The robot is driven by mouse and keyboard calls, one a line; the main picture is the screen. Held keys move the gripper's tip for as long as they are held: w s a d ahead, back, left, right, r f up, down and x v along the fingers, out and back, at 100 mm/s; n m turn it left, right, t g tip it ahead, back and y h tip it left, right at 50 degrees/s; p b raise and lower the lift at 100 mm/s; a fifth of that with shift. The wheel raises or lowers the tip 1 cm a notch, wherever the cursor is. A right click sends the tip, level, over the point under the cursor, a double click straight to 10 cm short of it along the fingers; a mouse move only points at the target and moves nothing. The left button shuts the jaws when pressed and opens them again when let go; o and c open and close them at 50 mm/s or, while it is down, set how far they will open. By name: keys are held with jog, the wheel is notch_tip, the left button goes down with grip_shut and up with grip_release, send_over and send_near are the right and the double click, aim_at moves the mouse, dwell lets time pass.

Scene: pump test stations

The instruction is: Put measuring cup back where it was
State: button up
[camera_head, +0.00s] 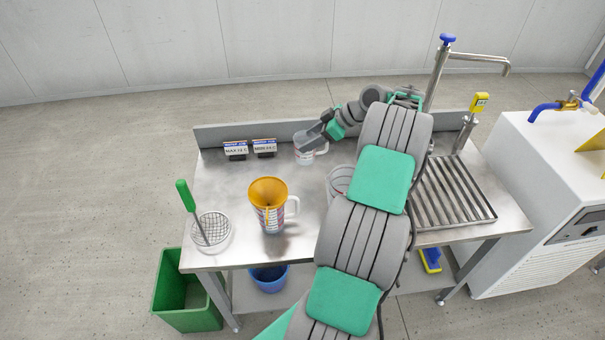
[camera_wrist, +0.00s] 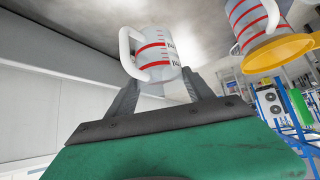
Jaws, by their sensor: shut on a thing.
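A clear measuring cup (camera_head: 303,156) with red marks is at the back middle of the steel table. My gripper (camera_head: 316,137) is shut on it near the upper part. In the wrist view the cup (camera_wrist: 152,58) sits between the two fingers of my gripper (camera_wrist: 163,93), with its white handle to the left. I cannot tell whether its base touches the table. A second measuring cup (camera_head: 274,224) with red marks stands nearer the front, with an orange funnel (camera_head: 268,191) in its mouth. That second cup (camera_wrist: 250,22) and the funnel (camera_wrist: 278,52) also show in the wrist view.
Two small labelled signs (camera_head: 250,149) stand left of the held cup. A strainer (camera_head: 212,229) with a green handle lies front left. A clear container (camera_head: 340,180) is partly hidden by my arm. A drain grate (camera_head: 455,192) and tap (camera_head: 437,75) are on the right.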

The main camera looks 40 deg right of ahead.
aim_at(314, 158)
jog(key=f, duration=0.4)
jog(key=f+p, duration=0.1)
jog(key=f, duration=0.4)
jog(key=shift+a, duration=0.2)
jog(key=shift+f, duration=0.1)
jog(key=shift+f+b, duration=0.15)
jog(key=shift+b, duration=0.15)
jog(key=o, duration=1.5)
